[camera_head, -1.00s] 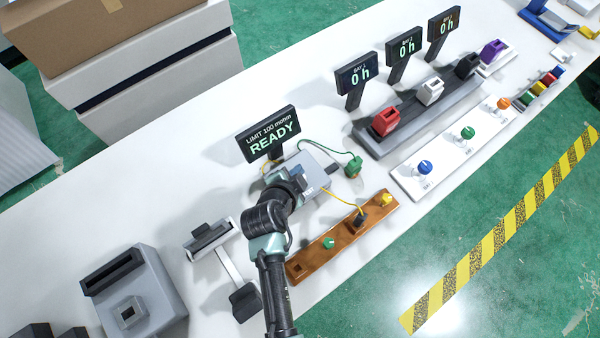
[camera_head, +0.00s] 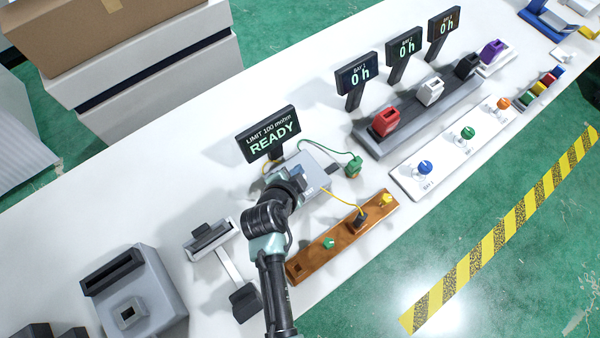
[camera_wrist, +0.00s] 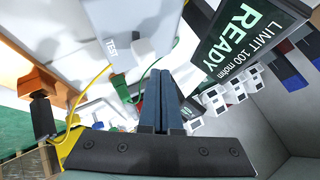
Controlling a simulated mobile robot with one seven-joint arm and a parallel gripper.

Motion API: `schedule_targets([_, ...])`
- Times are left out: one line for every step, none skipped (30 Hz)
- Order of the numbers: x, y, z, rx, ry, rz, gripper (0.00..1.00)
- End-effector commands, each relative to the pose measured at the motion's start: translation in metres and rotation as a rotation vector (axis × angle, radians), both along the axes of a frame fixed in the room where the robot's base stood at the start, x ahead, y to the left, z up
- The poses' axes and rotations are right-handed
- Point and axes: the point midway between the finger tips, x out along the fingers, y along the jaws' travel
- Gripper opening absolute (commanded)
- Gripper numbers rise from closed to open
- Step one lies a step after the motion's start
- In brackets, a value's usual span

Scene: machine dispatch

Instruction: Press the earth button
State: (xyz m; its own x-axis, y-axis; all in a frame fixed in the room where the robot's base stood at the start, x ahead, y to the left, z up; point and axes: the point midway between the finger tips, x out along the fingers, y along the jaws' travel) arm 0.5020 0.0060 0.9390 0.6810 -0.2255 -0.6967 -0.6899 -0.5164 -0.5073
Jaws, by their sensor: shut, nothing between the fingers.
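The grey tester box (camera_head: 325,167) stands under a dark display (camera_head: 268,133) reading "LIMIT 100 mohm READY". My wrist covers part of the box in the head view. In the wrist view the box (camera_wrist: 110,18) shows a "TEST" label, with a pale block like a button (camera_wrist: 144,47) beside it. No label reading "earth" is legible. My gripper (camera_wrist: 160,73) is shut and empty, its dark fingertips close to that pale block. I cannot tell whether they touch. The display (camera_wrist: 250,40) is just right of the fingers.
A brown wooden strip (camera_head: 297,267) with coloured plugs lies in front of the box, joined by a yellow cable (camera_head: 341,199). A green clip (camera_head: 353,167) on a green cable is to the right. Bay sockets and a white button panel (camera_head: 445,155) stand farther right.

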Motion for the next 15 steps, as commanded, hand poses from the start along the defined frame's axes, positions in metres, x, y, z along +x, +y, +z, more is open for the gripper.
schedule_targets([0.0, 0.0, 0.0, 0.0, 0.0, 0.0, 0.0])
schedule_targets([0.0, 0.0, 0.0, 0.0, 0.0, 0.0, 0.0])
schedule_targets([0.0, 0.0, 0.0, 0.0, 0.0, 0.0, 0.0])
schedule_targets([0.0, 0.0, 0.0, 0.0, 0.0, 0.0, 0.0])
schedule_targets([0.0, 0.0, 0.0, 0.0, 0.0, 0.0, 0.0])
schedule_targets([0.0, 0.0, 0.0, 0.0, 0.0, 0.0, 0.0])
schedule_targets([0.0, 0.0, 0.0, 0.0, 0.0, 0.0, 0.0])
schedule_targets([0.0, 0.0, 0.0, 0.0, 0.0, 0.0, 0.0])
schedule_targets([0.0, 0.0001, -0.0001, 0.0, 0.0, 0.0, 0.0])
schedule_targets([-0.0001, 0.0, -0.0003, 0.0, 0.0, 0.0, 0.0])
schedule_targets([0.0, 0.0, -0.0008, 0.0, 0.0, 0.0, 0.0])
schedule_targets([0.0, 0.0, -0.0017, 0.0, 0.0, 0.0, 0.0])
schedule_targets([0.0, 0.0, -0.0027, 0.0, 0.0, 0.0, 0.0])
schedule_targets([0.0, 0.0, -0.0039, 0.0, 0.0, 0.0, 0.0])
schedule_targets([-0.0001, 0.0, -0.0055, 0.0, 0.0, 0.0, 0.0])
